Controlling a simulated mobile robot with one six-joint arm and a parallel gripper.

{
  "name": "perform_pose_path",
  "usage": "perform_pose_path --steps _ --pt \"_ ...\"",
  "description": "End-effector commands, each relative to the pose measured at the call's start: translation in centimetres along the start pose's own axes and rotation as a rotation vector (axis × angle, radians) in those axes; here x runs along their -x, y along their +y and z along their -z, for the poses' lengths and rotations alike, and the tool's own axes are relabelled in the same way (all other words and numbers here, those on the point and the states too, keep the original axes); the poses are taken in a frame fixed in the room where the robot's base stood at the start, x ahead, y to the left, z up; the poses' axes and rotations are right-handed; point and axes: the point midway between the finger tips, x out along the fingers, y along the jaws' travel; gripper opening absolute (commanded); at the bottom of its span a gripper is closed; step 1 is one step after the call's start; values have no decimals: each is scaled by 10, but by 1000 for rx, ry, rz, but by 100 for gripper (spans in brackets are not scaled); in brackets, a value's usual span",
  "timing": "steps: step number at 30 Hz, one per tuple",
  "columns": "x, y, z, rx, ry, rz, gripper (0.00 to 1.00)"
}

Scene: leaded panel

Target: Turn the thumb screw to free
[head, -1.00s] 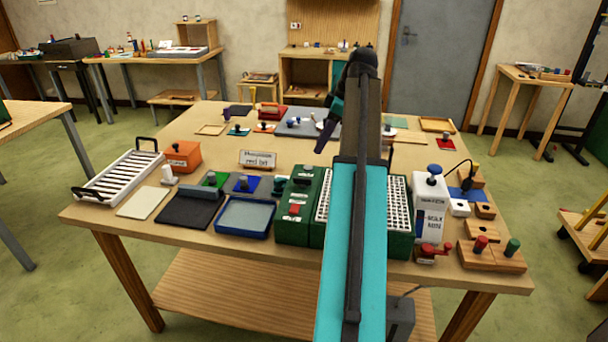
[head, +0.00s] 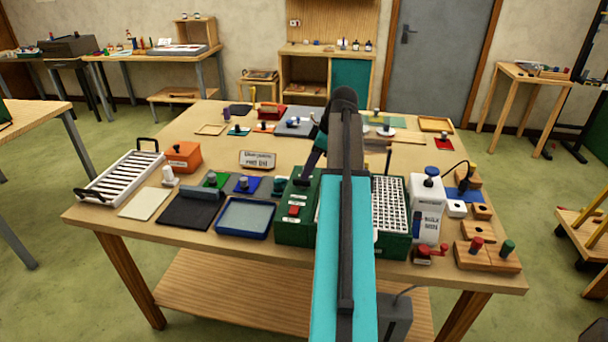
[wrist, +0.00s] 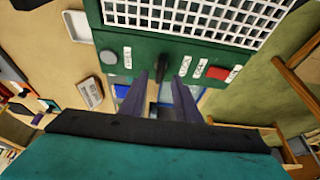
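The green box (head: 283,232) stands at the front middle of the table, with a white grid on its right part. On its left part are small white labels, a red switch (wrist: 221,73) and a dark upright knob (wrist: 154,88), likely the thumb screw. My gripper (head: 304,180) hangs over the back of this part, pointing down. In the wrist view its two purple fingers (wrist: 160,88) are apart, with the dark knob showing between them. Whether the fingers touch it is unclear. The label text is too small to read surely.
A blue tray (head: 240,218), a dark mat (head: 186,212) and a small sign (head: 258,160) lie left of the box. A white bottle-like container (head: 427,208) and wooden blocks (head: 487,258) with coloured knobs stand to its right. My arm hides part of the grid.

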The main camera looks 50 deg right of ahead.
Motion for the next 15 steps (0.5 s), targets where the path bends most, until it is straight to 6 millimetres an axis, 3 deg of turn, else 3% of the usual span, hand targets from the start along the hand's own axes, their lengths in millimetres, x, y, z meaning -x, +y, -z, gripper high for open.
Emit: perform_pose_path --steps 9,15 --pt "-30 -1 0 0 0 1 30" --pt "-38 -1 0 0 0 1 30"
